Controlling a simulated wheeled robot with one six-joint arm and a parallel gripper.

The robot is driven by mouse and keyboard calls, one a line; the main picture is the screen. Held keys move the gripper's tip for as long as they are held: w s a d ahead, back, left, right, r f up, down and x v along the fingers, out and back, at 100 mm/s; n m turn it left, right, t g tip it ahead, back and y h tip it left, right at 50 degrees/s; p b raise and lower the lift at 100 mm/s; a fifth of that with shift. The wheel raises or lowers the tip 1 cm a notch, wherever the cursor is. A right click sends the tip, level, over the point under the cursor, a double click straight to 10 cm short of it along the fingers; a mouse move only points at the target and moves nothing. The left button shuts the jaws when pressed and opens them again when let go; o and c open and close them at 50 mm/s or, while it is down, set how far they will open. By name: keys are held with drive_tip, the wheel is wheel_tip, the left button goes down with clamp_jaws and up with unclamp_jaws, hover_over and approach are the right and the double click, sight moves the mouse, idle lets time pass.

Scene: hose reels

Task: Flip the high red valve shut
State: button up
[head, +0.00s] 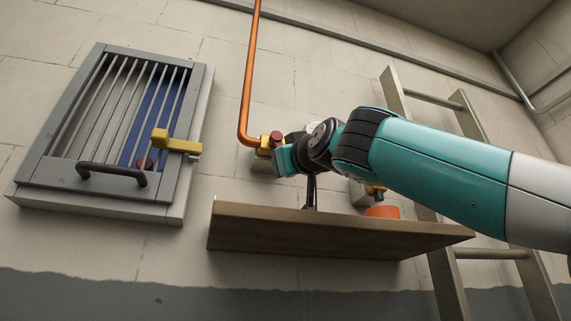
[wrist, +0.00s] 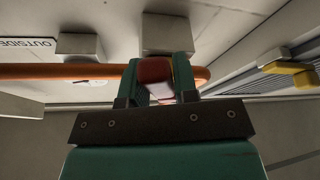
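The high red valve handle (head: 276,138) sits on a yellow valve body (head: 265,152) at the lower end of the orange pipe (head: 248,80) on the wall. My gripper (head: 283,160) is at the valve, just right of and below the red handle in the head view. In the wrist view, the red handle (wrist: 154,70) lies between the tips of my gripper's teal fingers (wrist: 157,78). The fingers are apart, one on each side of it. Whether they touch it is unclear. My wrist hides part of the valve in the head view.
A wooden shelf (head: 300,235) juts out below my arm, with a dark upright stand (head: 310,192) and an orange object (head: 381,211) on it. A barred cabinet (head: 60,185) with a yellow latch (head: 175,142) hangs left. A ladder (head: 490,254) stands right, behind my arm.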

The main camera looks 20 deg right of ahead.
drive_tip(key=o, duration=0.4)
drive_tip(key=shift+f, duration=0.15)
drive_tip(key=shift+c, duration=0.2)
drive_tip(key=shift+s, duration=0.15)
drive_tip(key=s+d+b, duration=0.2)
drive_tip(key=s+b, duration=0.1)
drive_tip(key=s, duration=0.9)
drive_tip(key=shift+s, duration=0.4)
drive_tip(key=shift+f, duration=0.1)
